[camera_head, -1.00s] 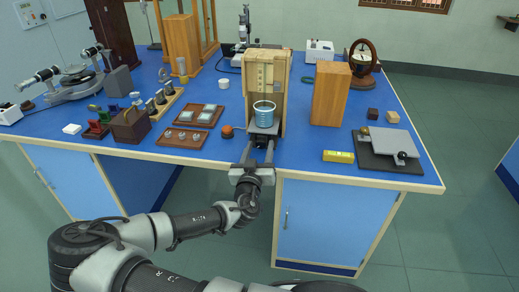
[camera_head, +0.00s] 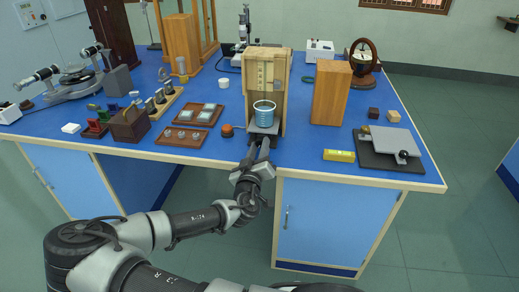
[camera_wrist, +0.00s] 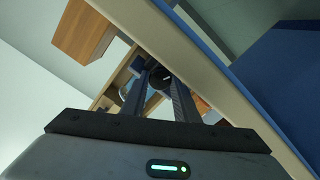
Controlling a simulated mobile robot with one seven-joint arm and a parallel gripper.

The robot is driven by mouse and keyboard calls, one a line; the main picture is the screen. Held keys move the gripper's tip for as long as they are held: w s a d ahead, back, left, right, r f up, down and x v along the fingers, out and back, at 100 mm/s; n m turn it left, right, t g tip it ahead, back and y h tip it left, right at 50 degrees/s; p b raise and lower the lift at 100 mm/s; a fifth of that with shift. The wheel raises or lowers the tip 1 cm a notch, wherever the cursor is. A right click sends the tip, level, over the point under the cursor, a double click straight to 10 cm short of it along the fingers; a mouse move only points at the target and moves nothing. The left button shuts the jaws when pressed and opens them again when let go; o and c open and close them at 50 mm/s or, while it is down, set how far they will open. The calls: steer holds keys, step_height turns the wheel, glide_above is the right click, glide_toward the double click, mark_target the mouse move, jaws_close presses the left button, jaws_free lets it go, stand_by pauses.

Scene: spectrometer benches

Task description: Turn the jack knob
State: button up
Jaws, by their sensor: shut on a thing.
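The jack (camera_head: 270,130) stands at the front edge of the blue bench, inside a wooden frame (camera_head: 265,72). A beaker of blue liquid (camera_head: 264,115) stands on its plate. The black jack knob (camera_wrist: 160,77), with a white mark, shows between my fingers in the wrist view. My gripper (camera_wrist: 158,90) is shut on the knob and is rolled over, so the wrist view is tilted. In the head view my gripper (camera_head: 258,150) reaches the front of the jack from below and hides the knob.
A wooden block (camera_head: 331,93) and a yellow level (camera_head: 339,155) are to the right, with a grey plate device (camera_head: 390,148) beyond. An orange-red round object (camera_head: 227,130) and trays of small parts (camera_head: 182,137) are close on the left. The floor in front of the bench is clear.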

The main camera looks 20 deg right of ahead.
steer(key=o, duration=1.1)
steer(key=shift+c, duration=0.2)
